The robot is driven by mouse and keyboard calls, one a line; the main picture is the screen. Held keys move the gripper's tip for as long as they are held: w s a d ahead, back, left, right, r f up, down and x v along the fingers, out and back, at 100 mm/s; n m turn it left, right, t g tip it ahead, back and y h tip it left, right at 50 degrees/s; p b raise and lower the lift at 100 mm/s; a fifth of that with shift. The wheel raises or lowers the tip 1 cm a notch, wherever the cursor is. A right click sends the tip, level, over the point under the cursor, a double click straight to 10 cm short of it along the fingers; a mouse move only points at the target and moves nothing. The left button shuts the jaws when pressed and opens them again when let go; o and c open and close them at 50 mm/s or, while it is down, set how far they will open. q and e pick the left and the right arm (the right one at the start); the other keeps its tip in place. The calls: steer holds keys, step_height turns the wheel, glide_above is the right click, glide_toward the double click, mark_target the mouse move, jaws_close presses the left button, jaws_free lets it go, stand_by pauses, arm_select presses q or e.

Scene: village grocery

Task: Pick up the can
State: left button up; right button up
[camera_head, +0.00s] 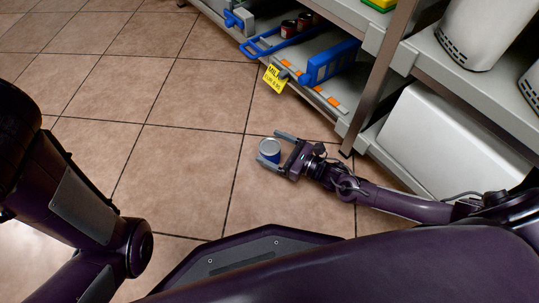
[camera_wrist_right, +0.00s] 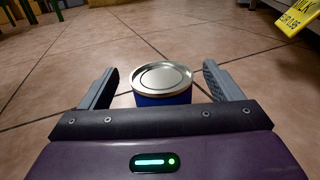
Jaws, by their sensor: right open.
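A blue can (camera_head: 269,152) with a silver lid stands upright on the brown tiled floor in the head view. My right gripper (camera_head: 271,149) is open, with one finger on each side of the can. In the right wrist view the can (camera_wrist_right: 162,84) stands between the two open fingers, with a visible gap on each side. The can's lower part is hidden behind the gripper body there. My left arm shows at the left of the head view, but its gripper is out of view.
A white box (camera_head: 440,140) sits at the right. Floor to the left is clear.

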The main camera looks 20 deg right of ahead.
mark_target(264, 143)
steer(key=b+x, duration=0.1)
steer(key=x, duration=0.2)
steer(key=shift+w+a+b, duration=0.1)
steer(key=shift+w+b, duration=0.1)
steer(key=shift+b, duration=0.15)
steer(key=c, duration=1.2)
steer(key=shift+r, duration=0.15)
